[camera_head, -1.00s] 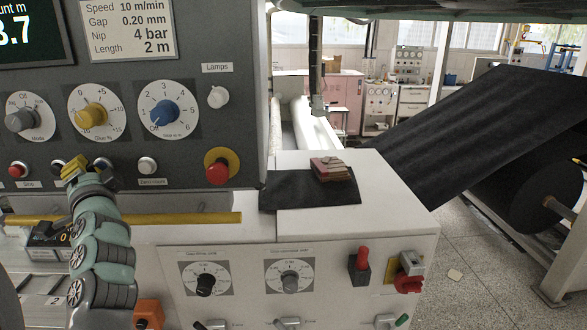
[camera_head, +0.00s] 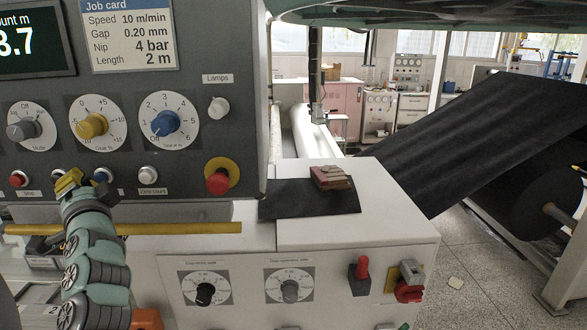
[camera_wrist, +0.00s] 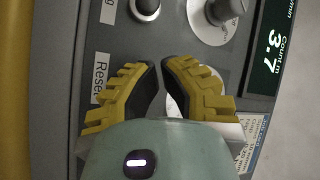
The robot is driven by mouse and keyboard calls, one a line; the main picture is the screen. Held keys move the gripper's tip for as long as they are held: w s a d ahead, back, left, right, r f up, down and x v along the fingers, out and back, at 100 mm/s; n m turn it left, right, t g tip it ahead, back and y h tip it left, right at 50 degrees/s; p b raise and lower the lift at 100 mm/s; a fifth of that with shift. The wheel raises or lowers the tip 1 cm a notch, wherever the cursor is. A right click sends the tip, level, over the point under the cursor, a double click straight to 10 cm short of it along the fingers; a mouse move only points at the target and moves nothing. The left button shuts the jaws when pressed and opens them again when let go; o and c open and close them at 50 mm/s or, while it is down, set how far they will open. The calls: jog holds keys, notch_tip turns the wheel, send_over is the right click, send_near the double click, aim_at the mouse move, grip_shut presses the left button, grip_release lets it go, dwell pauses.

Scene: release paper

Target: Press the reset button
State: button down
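The Reset label (camera_wrist: 99,80) shows sideways at the left of the wrist view. The button beside it is hidden behind my gripper there. In the head view, a blue button (camera_head: 103,175) sits in the lower row, just right of my gripper (camera_head: 69,181) and partly behind its arm side. Its label cannot be read there. My gripper's yellow, dark-padded fingers are drawn together at the tips, with only a thin gap and nothing seen between them; they also show in the wrist view (camera_wrist: 161,64). I cannot tell whether they touch the panel.
In the same row are a red button (camera_head: 18,179) and a white Zero count button (camera_head: 148,174). A red emergency button (camera_head: 217,182) is farther right. Knobs, including a blue one (camera_head: 166,123), stand out above. A yellow bar (camera_head: 180,228) runs below the panel.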

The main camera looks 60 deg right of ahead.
jog(key=shift+s+a+p, duration=0.25)
jog(key=shift+s+a, duration=0.5)
jog(key=shift+a, duration=0.25)
jog(key=shift+s+a+p, duration=0.25)
jog(key=shift+s+a, duration=0.5)
jog(key=shift+a, duration=0.25)
